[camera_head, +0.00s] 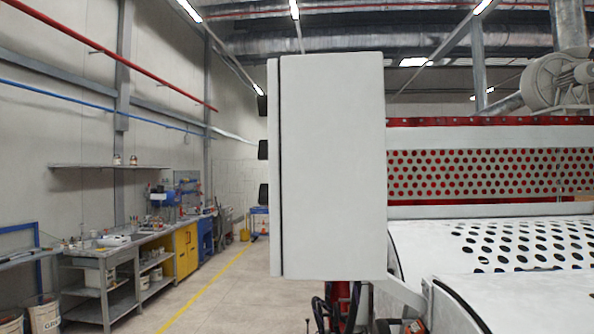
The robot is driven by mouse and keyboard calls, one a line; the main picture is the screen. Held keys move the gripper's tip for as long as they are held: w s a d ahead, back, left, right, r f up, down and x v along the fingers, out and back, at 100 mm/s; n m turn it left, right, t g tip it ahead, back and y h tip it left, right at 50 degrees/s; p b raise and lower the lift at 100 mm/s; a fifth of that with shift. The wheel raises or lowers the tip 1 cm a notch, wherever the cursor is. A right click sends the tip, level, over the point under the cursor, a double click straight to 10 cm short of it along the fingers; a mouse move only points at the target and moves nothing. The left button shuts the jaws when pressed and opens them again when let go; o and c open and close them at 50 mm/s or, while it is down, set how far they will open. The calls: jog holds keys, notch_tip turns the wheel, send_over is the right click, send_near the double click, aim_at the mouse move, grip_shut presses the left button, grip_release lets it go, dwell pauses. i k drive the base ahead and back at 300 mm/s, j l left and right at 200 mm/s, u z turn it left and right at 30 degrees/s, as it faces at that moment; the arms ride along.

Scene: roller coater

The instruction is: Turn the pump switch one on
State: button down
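A light grey control cabinet (332,165) stands in the middle of the view and is seen from its side. Its front panel edge (274,165) faces left. Three black parts, an upper one (262,105), a middle one (263,149) and a lower one (263,194), stick out from that front, seen edge-on. They may be switches. No labels show, so I cannot tell which is pump switch one or its position. My gripper is not in view.
The roller coater with its perforated red-backed guard (480,172) and perforated white cover (520,243) fills the right. Cables (338,308) hang under the cabinet. A workbench (105,255) runs along the left wall. The floor (225,292) left of the cabinet is clear, with a yellow line.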

aim_at(262, 196)
jog(key=i+j+z, duration=0.1)
jog(key=j+z, duration=0.2)
jog(key=j, duration=0.45)
jog(key=j+z, duration=0.25)
jog(key=j, duration=0.5)
jog(key=u, duration=0.15)
jog(key=i+j, duration=0.2)
jog(key=j, duration=0.2)
jog(key=i+j+u, duration=0.1)
jog(key=j, duration=0.3)
jog(key=i+j, duration=0.3)
jog(key=i+j+u, duration=0.1)
jog(key=i+j, duration=0.15)
jog(key=j, duration=0.25)
